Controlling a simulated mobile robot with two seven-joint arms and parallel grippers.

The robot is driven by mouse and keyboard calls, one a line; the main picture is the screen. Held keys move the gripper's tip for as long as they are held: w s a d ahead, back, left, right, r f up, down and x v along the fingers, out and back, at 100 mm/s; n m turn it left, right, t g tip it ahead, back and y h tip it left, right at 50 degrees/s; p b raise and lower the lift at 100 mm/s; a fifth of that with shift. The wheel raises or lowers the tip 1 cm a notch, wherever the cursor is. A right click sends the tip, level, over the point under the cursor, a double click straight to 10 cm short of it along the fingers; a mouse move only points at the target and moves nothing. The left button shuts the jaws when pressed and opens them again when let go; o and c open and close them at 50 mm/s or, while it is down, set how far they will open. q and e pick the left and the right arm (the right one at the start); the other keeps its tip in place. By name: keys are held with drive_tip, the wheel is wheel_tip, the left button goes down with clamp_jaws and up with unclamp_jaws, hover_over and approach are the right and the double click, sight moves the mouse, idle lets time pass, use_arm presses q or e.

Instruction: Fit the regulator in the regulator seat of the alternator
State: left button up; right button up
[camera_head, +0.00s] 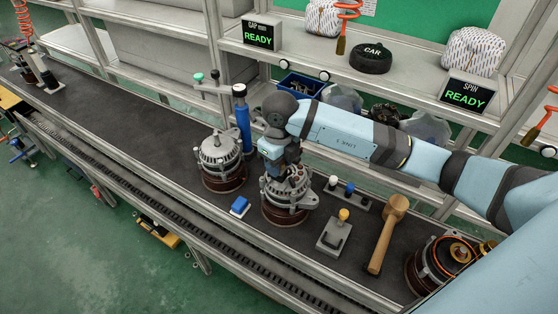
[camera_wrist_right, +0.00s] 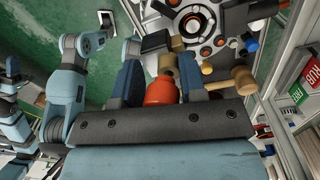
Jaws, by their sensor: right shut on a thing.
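The alternator (camera_head: 285,213) stands upright on the dark bench top, partly covered by my right gripper. It also shows in the wrist view (camera_wrist_right: 196,22), with a ring of orange and dark parts. My right gripper (camera_head: 288,172) is over it, pointing down. In the wrist view my right gripper (camera_wrist_right: 163,75) is shut on what I take to be the regulator (camera_wrist_right: 160,92), an orange-red part with a tan collar. A dark block lies just beyond it. I cannot tell whether it touches the seat. My left arm shows at the left of the wrist view, its gripper unclear.
A second alternator (camera_head: 221,162) stands to the left, with a blue block (camera_head: 240,206) in front. A grey fixture with a yellow knob (camera_head: 335,231) and a wooden mallet (camera_head: 388,234) lie to the right. A blue post (camera_head: 242,122) stands behind.

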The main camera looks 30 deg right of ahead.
idle(0.5)
drive_tip(key=shift+b, duration=0.45)
idle(1.4)
drive_tip(key=shift+f+b, duration=0.5)
drive_tip(key=shift+f, duration=0.2)
drive_tip(key=shift+f, duration=0.2)
clamp_jaws()
drive_tip(key=shift+f+b, duration=0.2)
drive_tip(key=shift+b, duration=0.15)
drive_tip(key=shift+f, duration=0.1)
drive_tip(key=o, duration=0.8)
unclamp_jaws()
